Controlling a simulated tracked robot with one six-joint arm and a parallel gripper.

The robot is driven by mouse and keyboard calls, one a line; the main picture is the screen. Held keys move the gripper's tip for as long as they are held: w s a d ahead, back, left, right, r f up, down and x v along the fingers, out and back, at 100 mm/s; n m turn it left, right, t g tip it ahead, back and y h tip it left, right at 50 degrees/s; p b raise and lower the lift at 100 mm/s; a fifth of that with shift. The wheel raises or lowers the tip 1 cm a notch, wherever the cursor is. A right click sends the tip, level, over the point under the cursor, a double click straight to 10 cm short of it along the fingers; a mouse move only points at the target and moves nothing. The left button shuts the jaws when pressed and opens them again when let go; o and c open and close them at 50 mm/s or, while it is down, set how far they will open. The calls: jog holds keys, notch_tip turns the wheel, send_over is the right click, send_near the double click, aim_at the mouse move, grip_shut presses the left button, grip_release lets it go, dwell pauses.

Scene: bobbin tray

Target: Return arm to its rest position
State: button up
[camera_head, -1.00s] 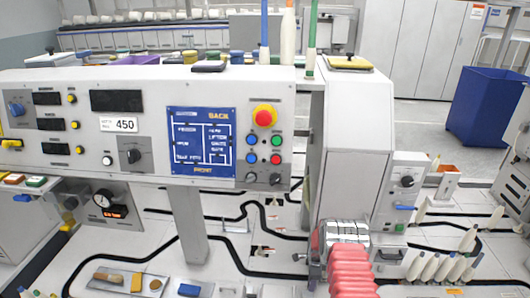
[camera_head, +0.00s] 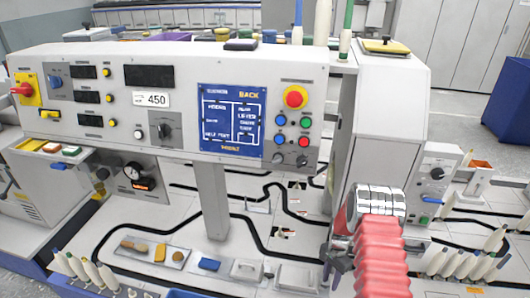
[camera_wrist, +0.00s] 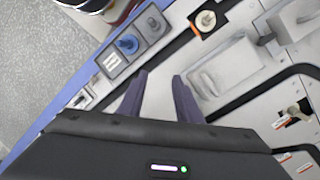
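My arm shows in the head view as a red ribbed sleeve with a silver collar, low and right of centre. My gripper (camera_head: 338,264) is a small dark shape to the left of the sleeve, over the light machine deck (camera_head: 300,244). In the wrist view, two dark fingers of my gripper (camera_wrist: 159,84) stand apart with nothing between them but the pale surface below. The gripper is open and empty. Much of the arm is out of view.
A control panel (camera_head: 110,134) spans the left and centre on a grey post. A grey housing (camera_head: 388,110) stands right of it, behind my arm. A metal tray (camera_head: 170,262) with small blocks lies on the deck. White bobbins (camera_head: 460,264) stand at the right. A blue bin (camera_head: 508,115) is behind.

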jog(key=s+a+r+n, duration=0.25)
jog(key=r+n, duration=0.25)
jog(key=r, duration=1.2)
jog(key=s+a+r+n+t, duration=0.2)
jog(key=s+r, duration=0.6)
jog(key=r, duration=0.4)
jog(key=s+a+r+n+t, duration=0.2)
jog(key=s+r, duration=0.6)
jog(key=r, duration=0.4)
jog(key=s+a+r+n+t, duration=0.2)
jog(key=s+r, duration=0.6)
jog(key=r, duration=0.5)
jog(key=shift+s+a+n+t, duration=0.2)
jog(key=shift+a+n+t, duration=0.2)
jog(key=shift+a+t, duration=0.6)
jog(key=shift+d, duration=0.15)
